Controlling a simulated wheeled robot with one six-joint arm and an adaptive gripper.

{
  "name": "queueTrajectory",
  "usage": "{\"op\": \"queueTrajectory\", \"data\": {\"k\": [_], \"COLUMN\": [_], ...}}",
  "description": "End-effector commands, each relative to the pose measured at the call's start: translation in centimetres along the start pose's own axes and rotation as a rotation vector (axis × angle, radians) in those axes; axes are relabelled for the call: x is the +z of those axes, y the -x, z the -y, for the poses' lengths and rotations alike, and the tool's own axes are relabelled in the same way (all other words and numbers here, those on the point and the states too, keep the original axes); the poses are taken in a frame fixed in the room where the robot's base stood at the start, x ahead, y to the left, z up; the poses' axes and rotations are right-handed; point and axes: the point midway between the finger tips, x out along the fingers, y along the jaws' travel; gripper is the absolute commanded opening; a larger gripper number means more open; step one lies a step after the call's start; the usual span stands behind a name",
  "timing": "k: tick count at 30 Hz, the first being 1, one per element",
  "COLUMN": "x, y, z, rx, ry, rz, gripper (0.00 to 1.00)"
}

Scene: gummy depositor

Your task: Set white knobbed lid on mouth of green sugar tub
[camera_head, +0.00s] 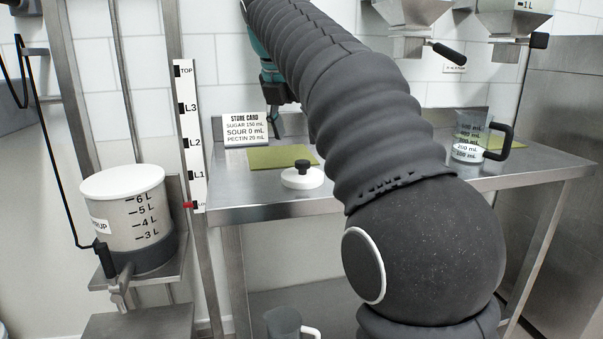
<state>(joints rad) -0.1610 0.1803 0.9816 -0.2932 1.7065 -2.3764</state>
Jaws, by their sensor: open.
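The white lid (302,181) with its black knob lies flat on the steel table, in front of a green mat. My gripper (276,118) is at the back of the table, above and behind the lid and to its left, beside the store card. It is open and apart from the lid; my arm partly covers it. I cannot see the green sugar tub; my arm hides much of the table's middle.
The green mat (270,157) lies on the steel table (270,196). The store card (245,130) stands at the back left. A measuring jug (470,133) with a black handle stands at the right. Hoppers (412,14) hang above. A lidded syrup tank (125,215) stands at the left.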

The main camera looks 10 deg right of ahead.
Motion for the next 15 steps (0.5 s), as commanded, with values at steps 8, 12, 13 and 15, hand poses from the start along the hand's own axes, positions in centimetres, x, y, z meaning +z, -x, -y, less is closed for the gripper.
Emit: {"op": "queueTrajectory", "data": {"k": [8, 12, 13, 15], "x": [0.0, 0.1, 0.1, 0.2], "y": [-2.4, -3.5, -3.9, -5.0], "z": [0.0, -0.1, -0.1, -0.2], "rx": [0.0, -0.002, -0.002, -0.003], "ry": [-0.001, -0.001, -0.001, -0.001], "rz": [0.0, -0.001, -0.001, -0.002], "gripper": [0.64, 0.64, 0.64, 0.64]}}
